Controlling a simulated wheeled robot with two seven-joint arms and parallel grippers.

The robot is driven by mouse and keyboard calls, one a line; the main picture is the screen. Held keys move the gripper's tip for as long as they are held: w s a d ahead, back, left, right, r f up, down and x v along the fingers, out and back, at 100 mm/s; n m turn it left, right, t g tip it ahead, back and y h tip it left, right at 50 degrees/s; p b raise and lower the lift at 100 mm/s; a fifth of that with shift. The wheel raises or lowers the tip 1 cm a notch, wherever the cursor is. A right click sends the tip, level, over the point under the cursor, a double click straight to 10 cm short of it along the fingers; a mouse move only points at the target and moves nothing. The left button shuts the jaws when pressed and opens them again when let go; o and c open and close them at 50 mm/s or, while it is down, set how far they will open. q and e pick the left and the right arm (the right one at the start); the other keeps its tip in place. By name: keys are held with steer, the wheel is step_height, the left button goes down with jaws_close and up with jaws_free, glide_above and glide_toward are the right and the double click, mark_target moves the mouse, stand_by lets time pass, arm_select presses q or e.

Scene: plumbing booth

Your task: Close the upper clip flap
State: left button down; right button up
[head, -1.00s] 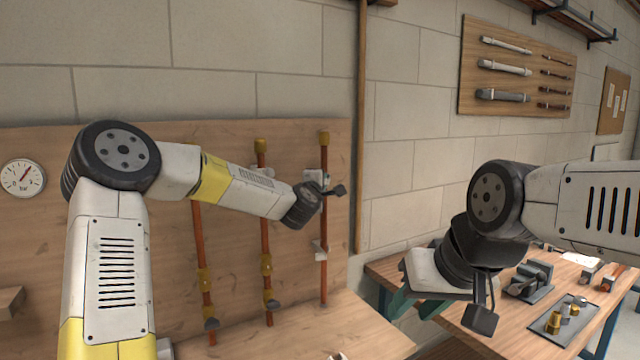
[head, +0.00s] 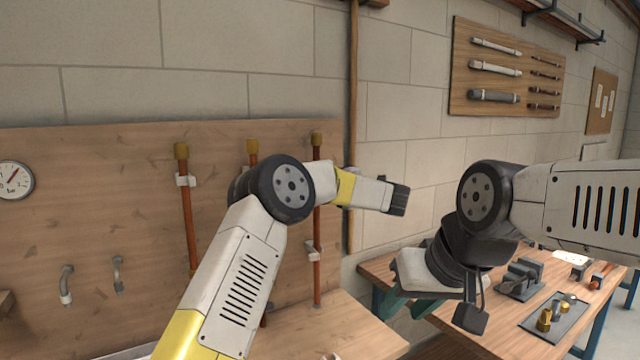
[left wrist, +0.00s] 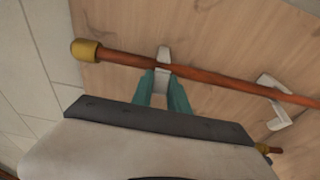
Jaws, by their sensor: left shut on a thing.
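In the left wrist view, a copper pipe (left wrist: 215,80) with a brass cap (left wrist: 86,50) runs across the wooden board. The teal fingers of my left gripper (left wrist: 163,82) are shut on the pale upper clip flap (left wrist: 163,57) at this pipe; its exact angle is hard to tell. The lower clip (left wrist: 274,100) stands further along the pipe. In the head view, the lower clip (head: 313,250) shows on the right pipe (head: 317,225). My left arm hides the upper clip and fingertips there. My right gripper (head: 409,308) is open and empty in front of the workbench.
Other copper pipes, including the left one (head: 187,220), stand on the board (head: 90,220). A gauge (head: 14,180) hangs at left. The workbench (head: 550,275) at right carries a vise (head: 522,278) and a tray (head: 535,325) of fittings.

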arm_select(q)
steer(key=shift+w+d+n+g+y, duration=0.1)
steer(key=shift+w+n+g+y, duration=0.05)
steer(key=shift+n+g+y, duration=0.4)
steer(key=shift+w+d+n+g+y, duration=0.1)
steer(key=shift+w+n+g+y, duration=0.05)
steer(key=shift+n+g+y, duration=0.35)
steer(key=shift+w+n+g+y, duration=0.1)
steer(key=shift+n+g+y, duration=0.15)
steer(key=shift+g+y, duration=0.15)
steer(key=c, duration=1.3)
jaws_free()
steer(key=v, duration=0.7)
steer(key=shift+s+d, duration=0.25)
steer(key=shift+d, duration=0.05)
